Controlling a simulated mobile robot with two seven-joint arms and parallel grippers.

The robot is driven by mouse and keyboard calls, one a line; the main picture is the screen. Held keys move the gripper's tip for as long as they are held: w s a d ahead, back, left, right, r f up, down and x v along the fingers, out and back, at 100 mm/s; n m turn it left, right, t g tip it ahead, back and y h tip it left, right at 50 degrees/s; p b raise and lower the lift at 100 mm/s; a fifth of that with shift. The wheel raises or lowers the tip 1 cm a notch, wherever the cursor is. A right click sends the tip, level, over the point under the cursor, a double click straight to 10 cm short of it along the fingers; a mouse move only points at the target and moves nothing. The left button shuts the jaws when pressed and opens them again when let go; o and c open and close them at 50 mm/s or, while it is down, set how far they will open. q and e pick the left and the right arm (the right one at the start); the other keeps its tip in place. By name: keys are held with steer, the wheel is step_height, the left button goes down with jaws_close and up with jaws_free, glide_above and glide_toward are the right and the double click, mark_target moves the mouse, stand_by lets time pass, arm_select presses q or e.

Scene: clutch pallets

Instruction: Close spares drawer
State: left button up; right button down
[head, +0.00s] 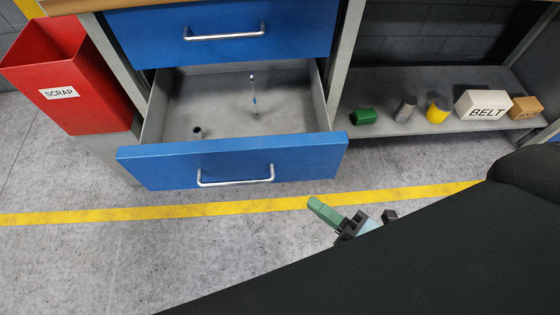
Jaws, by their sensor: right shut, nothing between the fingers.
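The open lower drawer (132,170) has a blue front with a silver bar handle (236,182). It is pulled well out of the bench, and its grey inside shows. A small dark cylinder (197,132) and a thin upright-looking item (253,90) are in it. I cannot read a label saying which drawer is for spares. My right gripper (317,207) is shut and empty, its green fingertips in front of and below the drawer front's right end, apart from it. My left gripper is not in view.
A blue upper drawer (150,38) is above. A red SCRAP bin (75,75) stands left. The right shelf (390,125) holds a green cup (363,117), a grey cylinder (405,109), a yellow one (438,109), a BELT box (483,105) and an orange-brown box (525,107). My dark arm fills the lower right.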

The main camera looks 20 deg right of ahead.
steer(key=p, duration=0.2)
glide_toward(265, 150)
steer(key=w+a, duration=0.1)
steer(key=a, duration=0.3)
steer(key=w, duration=0.3)
steer(key=shift+w+d, duration=0.15)
steer(key=shift+d, duration=0.2)
steer(key=shift+w+d, duration=0.15)
steer(key=shift+w, duration=0.25)
